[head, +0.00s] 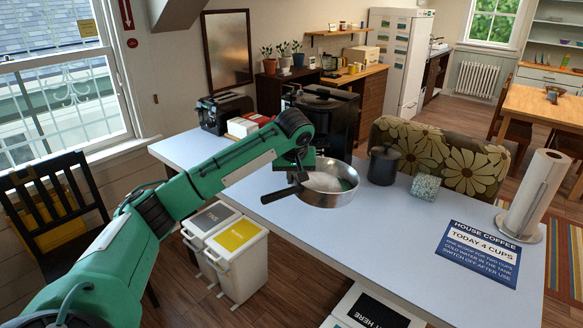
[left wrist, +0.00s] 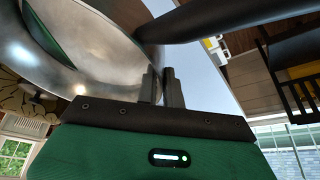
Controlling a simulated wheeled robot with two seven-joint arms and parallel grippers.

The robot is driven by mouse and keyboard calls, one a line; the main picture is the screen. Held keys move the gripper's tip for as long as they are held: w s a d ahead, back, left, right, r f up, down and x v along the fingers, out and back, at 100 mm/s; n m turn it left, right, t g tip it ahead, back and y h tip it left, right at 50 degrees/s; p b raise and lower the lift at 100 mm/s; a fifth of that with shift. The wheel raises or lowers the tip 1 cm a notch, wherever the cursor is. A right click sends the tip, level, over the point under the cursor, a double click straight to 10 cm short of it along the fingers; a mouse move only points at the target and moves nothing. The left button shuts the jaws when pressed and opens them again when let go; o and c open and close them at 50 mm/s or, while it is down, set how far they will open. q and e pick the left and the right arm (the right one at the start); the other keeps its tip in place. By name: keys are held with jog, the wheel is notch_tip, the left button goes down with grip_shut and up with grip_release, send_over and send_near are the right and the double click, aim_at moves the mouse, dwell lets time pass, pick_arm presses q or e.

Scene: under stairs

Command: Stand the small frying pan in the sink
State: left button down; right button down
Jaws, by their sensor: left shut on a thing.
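The small frying pan (head: 325,198) is steel with a dark handle (head: 280,196). In the head view it is at the near-left part of the pale table, its handle pointing left over the edge. I cannot tell whether it touches the tabletop. My left gripper (head: 297,180) is shut on the pan near where the handle joins the bowl; the exact grip is partly hidden. In the left wrist view the pan (left wrist: 95,50) fills the upper left beside the fingers (left wrist: 163,88). Green inside it looks like a reflection. The sink is not clearly visible. My right gripper is out of view.
Bins (head: 235,255) stand at left. The table's middle is clear.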

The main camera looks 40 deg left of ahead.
pick_arm(q)
jog(key=s+d+f+m+t+h, duration=0.1)
jog(key=s+d+f+m, duration=0.6)
jog(key=s+d+f, duration=1.6)
jog(key=s+f+h, duration=0.1)
jog(key=s+f, duration=0.2)
jog(key=shift+d+f+h, duration=0.15)
jog(key=shift+h, duration=0.25)
jog(key=shift+d, duration=0.1)
